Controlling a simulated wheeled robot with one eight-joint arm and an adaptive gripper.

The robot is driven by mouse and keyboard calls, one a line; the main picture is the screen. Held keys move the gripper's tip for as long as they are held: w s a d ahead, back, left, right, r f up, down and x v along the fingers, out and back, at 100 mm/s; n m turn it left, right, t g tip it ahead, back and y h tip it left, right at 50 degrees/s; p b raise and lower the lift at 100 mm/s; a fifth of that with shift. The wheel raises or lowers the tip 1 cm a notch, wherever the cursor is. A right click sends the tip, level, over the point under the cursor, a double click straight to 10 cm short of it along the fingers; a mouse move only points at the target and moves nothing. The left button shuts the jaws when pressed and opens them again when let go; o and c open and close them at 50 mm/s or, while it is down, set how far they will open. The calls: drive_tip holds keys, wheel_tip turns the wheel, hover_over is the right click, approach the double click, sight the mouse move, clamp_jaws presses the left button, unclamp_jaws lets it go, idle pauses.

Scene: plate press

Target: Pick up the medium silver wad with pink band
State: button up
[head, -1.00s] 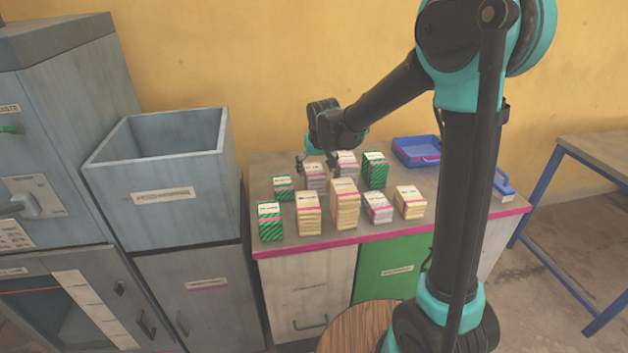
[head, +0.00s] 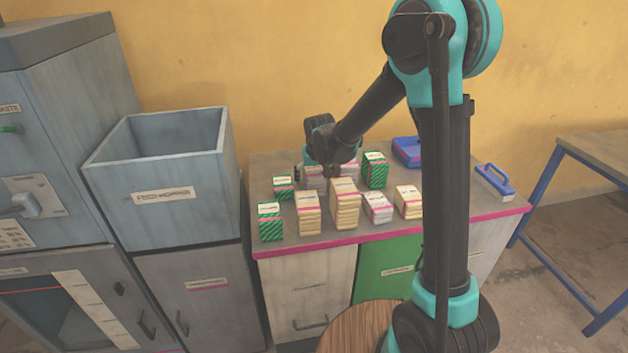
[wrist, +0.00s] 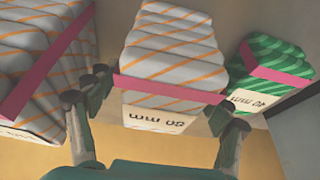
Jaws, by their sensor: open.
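The medium silver wad with pink band (wrist: 170,65) has orange stripes and fills the middle of the wrist view, its pale label towards me. In the head view the silver wad (head: 314,184) stands in the back row, partly hidden by my gripper (head: 317,172). In the wrist view my gripper (wrist: 160,108) is open, one finger to each side of this wad. I cannot tell whether the fingers touch it. A larger silver wad (wrist: 35,60) stands close on the left, and a small green wad (wrist: 272,75) on the right.
Cream wads (head: 345,207), green wads (head: 375,170) and another silver wad (head: 378,208) crowd the grey counter (head: 345,237). A blue tray (head: 407,152) lies at the back right. A large open grey bin (head: 160,190) stands left of the counter.

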drive_tip(key=shift+f, duration=0.25)
idle(0.4)
drive_tip(key=c, duration=1.3)
wheel_tip(320, 180, up, 20)
drive_tip(key=shift+r, duration=0.25)
